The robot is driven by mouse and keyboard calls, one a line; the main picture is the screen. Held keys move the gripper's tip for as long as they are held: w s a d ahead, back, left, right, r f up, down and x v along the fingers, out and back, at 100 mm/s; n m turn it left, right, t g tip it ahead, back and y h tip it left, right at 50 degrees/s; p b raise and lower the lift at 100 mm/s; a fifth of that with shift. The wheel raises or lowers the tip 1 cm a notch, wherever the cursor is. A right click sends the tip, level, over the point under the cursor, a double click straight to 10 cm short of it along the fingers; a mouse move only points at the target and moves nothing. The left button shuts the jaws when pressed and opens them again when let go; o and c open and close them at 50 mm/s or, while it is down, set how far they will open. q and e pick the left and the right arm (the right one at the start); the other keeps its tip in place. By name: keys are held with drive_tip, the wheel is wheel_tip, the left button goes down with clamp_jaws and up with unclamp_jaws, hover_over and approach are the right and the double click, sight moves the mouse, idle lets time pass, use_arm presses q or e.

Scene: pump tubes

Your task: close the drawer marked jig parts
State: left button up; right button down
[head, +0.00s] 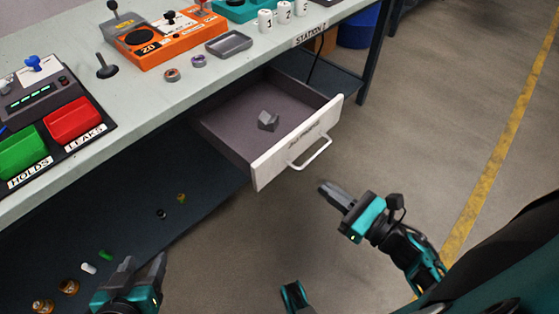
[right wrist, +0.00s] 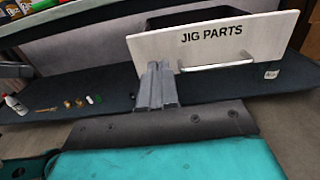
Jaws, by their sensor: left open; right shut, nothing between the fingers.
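The jig parts drawer (head: 268,166) is pulled out from under the bench in the head view, with a small grey block (head: 268,121) inside. Its white front panel has a bar handle (head: 309,152) and reads JIG PARTS in the right wrist view (right wrist: 262,33). My right gripper (head: 326,187) is shut and empty, in front of the drawer front and a little below the handle; its fingers (right wrist: 157,82) show near the panel's lower left in the right wrist view. My left gripper (head: 145,272) is open and empty at the lower left, away from the drawer.
The bench top (head: 140,95) above carries a red bin (head: 72,120), a green bin (head: 20,152), an orange device (head: 165,38) and a grey tray (head: 229,44). The dark lower shelf (head: 130,220) holds several small items. The floor right of the drawer is clear.

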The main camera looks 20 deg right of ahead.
approach(277, 152)
drive_tip(key=x, duration=0.5)
drive_tip(key=shift+w, duration=0.15)
use_arm(q)
drive_tip(key=shift+s+f, duration=0.1)
drive_tip(key=shift+f, duration=0.1)
use_arm(e)
drive_tip(key=shift+x, duration=0.8)
use_arm(q)
drive_tip(key=shift+f, duration=0.1)
use_arm(e)
drive_tip(key=shift+a, duration=0.1)
